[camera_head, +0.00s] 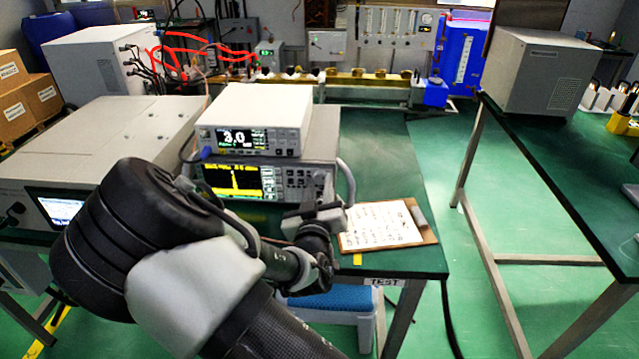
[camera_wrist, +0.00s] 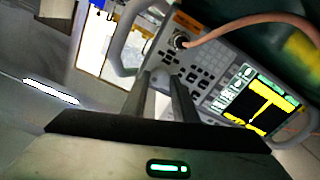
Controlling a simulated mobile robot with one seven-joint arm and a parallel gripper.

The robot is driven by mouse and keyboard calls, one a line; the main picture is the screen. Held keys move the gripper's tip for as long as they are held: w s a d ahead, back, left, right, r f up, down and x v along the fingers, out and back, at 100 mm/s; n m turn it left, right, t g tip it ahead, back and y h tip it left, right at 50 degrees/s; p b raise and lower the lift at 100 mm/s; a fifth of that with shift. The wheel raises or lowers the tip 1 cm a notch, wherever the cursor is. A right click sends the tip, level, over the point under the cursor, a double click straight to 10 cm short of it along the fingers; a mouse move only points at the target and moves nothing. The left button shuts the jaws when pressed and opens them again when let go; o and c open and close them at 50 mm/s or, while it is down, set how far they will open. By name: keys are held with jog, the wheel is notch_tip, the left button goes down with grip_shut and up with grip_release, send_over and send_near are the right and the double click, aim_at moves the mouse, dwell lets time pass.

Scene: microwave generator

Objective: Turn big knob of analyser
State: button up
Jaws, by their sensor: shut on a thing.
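The analyser (camera_head: 302,180) is the lower grey instrument with a yellow trace on its screen (camera_head: 232,180). In the wrist view its screen (camera_wrist: 258,108) appears tilted at the right, beside rows of small buttons. My gripper (camera_head: 322,190) is at the right part of the analyser's front, near the side handle. In the wrist view the two dark fingers of my gripper (camera_wrist: 162,78) reach the panel between the buttons and the grey handle (camera_wrist: 122,50). They are shut on the big knob, which the fingers mostly hide.
A smaller instrument (camera_head: 260,115) reading 3.0 stands on the analyser. A clipboard (camera_head: 383,226) lies on the green table to the right. A cable (camera_wrist: 240,22) plugs into the analyser's panel. A large grey box (camera_head: 110,145) stands at the left.

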jog(key=shift+n, duration=0.6)
jog(key=o, duration=1.1)
jog(key=shift+c, duration=0.2)
jog(key=shift+s, duration=0.15)
jog(key=s+p, duration=0.5)
jog(key=s, duration=1.2)
jog(key=shift+a, duration=0.3)
jog(key=shift+s, duration=0.1)
